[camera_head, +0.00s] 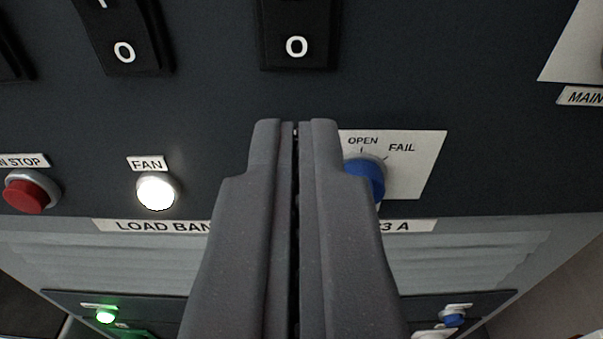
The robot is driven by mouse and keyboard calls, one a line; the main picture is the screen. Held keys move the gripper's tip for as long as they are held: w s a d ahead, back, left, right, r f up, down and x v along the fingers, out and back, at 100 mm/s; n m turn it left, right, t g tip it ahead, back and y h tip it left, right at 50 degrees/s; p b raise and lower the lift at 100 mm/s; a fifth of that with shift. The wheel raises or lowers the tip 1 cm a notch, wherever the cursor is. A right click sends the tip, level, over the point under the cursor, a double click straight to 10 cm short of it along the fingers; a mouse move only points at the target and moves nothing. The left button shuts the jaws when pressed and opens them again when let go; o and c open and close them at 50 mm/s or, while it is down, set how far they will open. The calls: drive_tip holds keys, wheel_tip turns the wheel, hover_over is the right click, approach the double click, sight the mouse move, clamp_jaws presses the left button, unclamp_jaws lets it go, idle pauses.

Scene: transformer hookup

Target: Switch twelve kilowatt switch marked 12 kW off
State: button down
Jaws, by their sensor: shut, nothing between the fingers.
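Two black rocker switches marked O at their lower ends show at the top of the view, one at the upper middle (297,30) and one to its left (125,35). Part of another black switch (10,60) shows at the left edge. Their upper ends and any kW labels are cut off, so I cannot tell which is the 12 kW switch. My gripper (296,125) is shut and empty. Its fingertips point up and appear just below the upper middle switch in the picture, with a strip of panel visible between. I see no contact.
The dark panel carries a lit white FAN lamp (156,191), a red stop button (32,191) and a blue OPEN/FAIL selector (366,175), partly hidden by my gripper. A LOAD BANK label (160,226) runs below. A lower panel has a green lamp (105,316) and a blue knob (453,320).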

drive_tip(key=s+f+p, duration=0.1)
drive_tip(key=s, duration=0.7)
drive_tip(key=shift+s+p, duration=0.3)
drive_tip(key=shift+p, duration=0.05)
drive_tip(key=shift+d, duration=0.1)
drive_tip(key=s+r+h+p, duration=0.1)
drive_tip(key=s+r, duration=0.2)
drive_tip(key=r, duration=1.2)
drive_tip(key=s+r+p, duration=0.2)
drive_tip(key=s+r, duration=0.1)
drive_tip(key=r, duration=1.2)
drive_tip(key=s+r+g+y+p, duration=0.1)
drive_tip(key=s+r, duration=1.9)
drive_tip(key=shift+r+g, duration=0.3)
drive_tip(key=shift+r, duration=0.1)
drive_tip(key=shift+s, duration=0.1)
